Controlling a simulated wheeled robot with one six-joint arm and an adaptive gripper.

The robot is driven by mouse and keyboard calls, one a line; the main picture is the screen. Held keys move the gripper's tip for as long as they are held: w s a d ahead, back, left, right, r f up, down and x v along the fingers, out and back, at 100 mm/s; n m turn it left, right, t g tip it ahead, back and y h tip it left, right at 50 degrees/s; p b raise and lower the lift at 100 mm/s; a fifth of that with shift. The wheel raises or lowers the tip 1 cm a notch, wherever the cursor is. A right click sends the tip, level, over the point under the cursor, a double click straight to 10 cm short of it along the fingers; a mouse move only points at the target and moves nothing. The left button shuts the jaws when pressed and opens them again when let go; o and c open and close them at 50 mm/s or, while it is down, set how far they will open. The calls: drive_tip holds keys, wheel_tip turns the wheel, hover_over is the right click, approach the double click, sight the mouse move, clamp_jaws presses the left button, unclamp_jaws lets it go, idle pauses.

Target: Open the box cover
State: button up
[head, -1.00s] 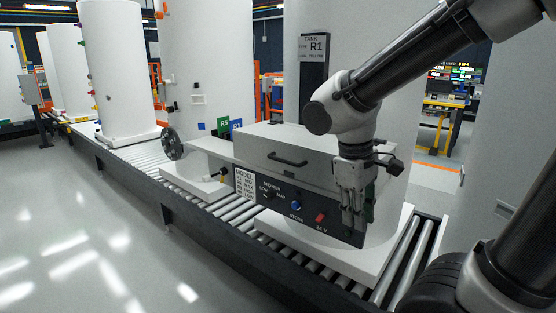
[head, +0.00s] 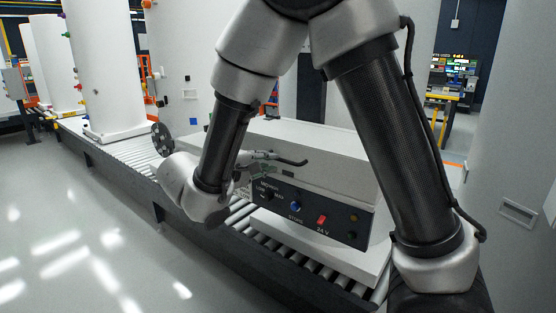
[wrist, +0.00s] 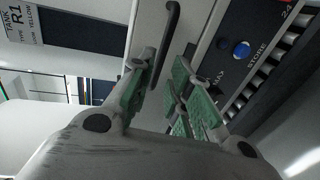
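The box (head: 320,150) is grey-white, with a closed flat cover (head: 310,135) on top and a dark front panel (head: 330,223). A black bar handle (head: 292,161) is on its upper front. In the wrist view the handle (wrist: 172,35) runs lengthwise, its near end between my fingers in the picture. My gripper (head: 270,156) is at the handle's left end in the head view. In the wrist view my gripper (wrist: 165,62) is open, with green finger pads on either side of the handle. I cannot tell whether a finger touches it.
The panel carries a blue knob (head: 296,207) and a red switch (head: 321,220). My arm crosses the middle and right. The floor at left (head: 60,220) is clear.

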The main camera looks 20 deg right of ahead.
sight(301, 152)
drive_tip(key=x, duration=0.6)
drive_tip(key=shift+d, duration=0.2)
clamp_jaws()
